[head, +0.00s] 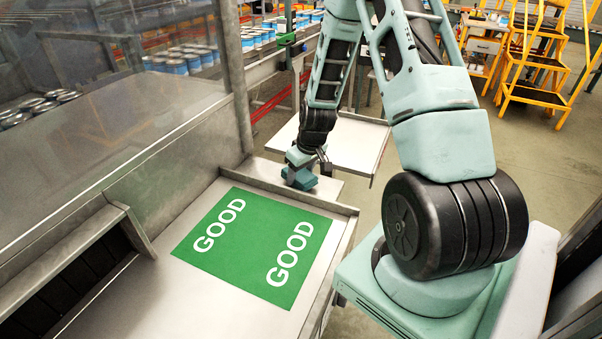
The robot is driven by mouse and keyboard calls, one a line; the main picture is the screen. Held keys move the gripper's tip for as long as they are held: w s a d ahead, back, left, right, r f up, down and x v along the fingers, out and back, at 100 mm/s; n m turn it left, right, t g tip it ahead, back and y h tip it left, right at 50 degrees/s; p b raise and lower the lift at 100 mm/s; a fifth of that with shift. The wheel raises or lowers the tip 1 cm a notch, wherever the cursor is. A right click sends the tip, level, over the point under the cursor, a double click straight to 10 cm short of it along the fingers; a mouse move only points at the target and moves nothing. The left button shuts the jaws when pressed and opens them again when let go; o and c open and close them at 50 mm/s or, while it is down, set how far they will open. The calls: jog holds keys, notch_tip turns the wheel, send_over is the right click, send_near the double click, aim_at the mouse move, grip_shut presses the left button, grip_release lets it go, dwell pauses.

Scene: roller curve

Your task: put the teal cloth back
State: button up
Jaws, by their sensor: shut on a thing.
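My arm reaches away from me, and my gripper (303,164) points down at the far edge of the steel tray. It is shut on a small darker teal piece, the teal cloth (299,181), which shows just below the jaws. The cloth is bunched at the far rim of the tray, beyond the green GOOD mat. I cannot tell whether it touches the metal under it. The fingertips are too small to make out.
The green GOOD mat (254,246) lies bare in the steel tray (190,288), which has raised rims. A clear panel (150,160) stands at the left. A pale side shelf (352,148) lies beyond the gripper. Yellow steps (540,62) stand far right.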

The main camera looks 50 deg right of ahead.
jog(key=shift+f, duration=0.7)
jog(key=shift+f, duration=0.15)
jog(key=o, duration=0.9)
jog(key=shift+o, duration=0.2)
